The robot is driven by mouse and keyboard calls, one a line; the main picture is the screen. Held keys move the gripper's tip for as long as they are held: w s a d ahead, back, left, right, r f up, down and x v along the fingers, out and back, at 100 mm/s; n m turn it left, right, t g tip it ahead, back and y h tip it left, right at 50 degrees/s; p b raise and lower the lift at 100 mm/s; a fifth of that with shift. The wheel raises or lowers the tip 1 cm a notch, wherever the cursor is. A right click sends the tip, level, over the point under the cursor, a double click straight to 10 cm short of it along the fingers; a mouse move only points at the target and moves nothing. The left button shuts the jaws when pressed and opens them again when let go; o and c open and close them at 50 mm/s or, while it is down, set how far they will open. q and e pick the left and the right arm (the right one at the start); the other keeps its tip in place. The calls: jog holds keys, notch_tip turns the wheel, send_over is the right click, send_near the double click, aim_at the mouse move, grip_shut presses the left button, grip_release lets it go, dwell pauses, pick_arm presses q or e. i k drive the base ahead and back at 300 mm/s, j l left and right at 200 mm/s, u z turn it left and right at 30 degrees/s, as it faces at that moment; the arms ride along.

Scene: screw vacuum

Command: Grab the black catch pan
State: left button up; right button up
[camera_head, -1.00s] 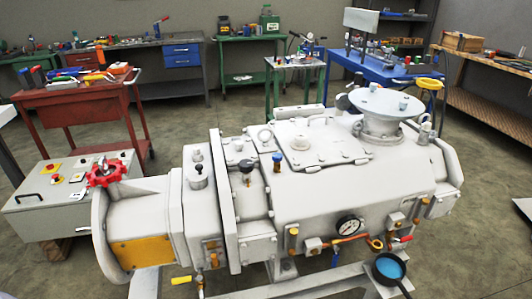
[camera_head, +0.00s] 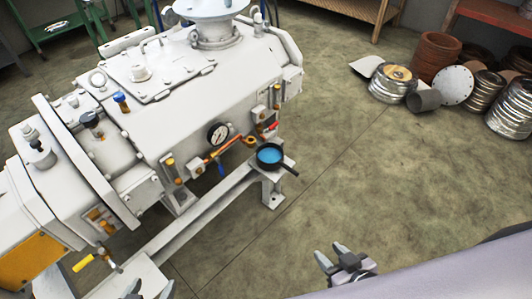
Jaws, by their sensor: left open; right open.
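The black catch pan (camera_head: 258,164) is a small round pan with blue liquid in it and a short black handle pointing to the lower right. It sits on the end of the grey frame, below the pump's front pipes. My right gripper (camera_head: 330,253) is open and empty, below and to the right of the pan, well apart from it. My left gripper (camera_head: 148,287) is at the bottom edge, partly cut off, open and empty, far to the lower left of the pan.
The large grey vacuum pump (camera_head: 170,95) fills the left, with a pressure gauge (camera_head: 218,134) and a red-handled valve (camera_head: 270,127) close above the pan. Metal drums (camera_head: 392,82) and brown rings (camera_head: 435,60) stand at the upper right. The floor right of the pan is clear.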

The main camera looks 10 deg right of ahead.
aim_at(269, 155)
jog(key=l+u, duration=0.15)
jog(key=u, duration=0.35)
jog(key=i+l+u, duration=0.1)
jog(key=l+u, duration=0.35)
jog(key=l, duration=0.3)
jog(key=l+u, duration=0.25)
jog(key=l, duration=1.3)
jog(key=k+l+u, duration=0.1)
jog(key=l, duration=1.5)
jog(key=k+l+u, duration=0.1)
jog(key=l, duration=0.65)
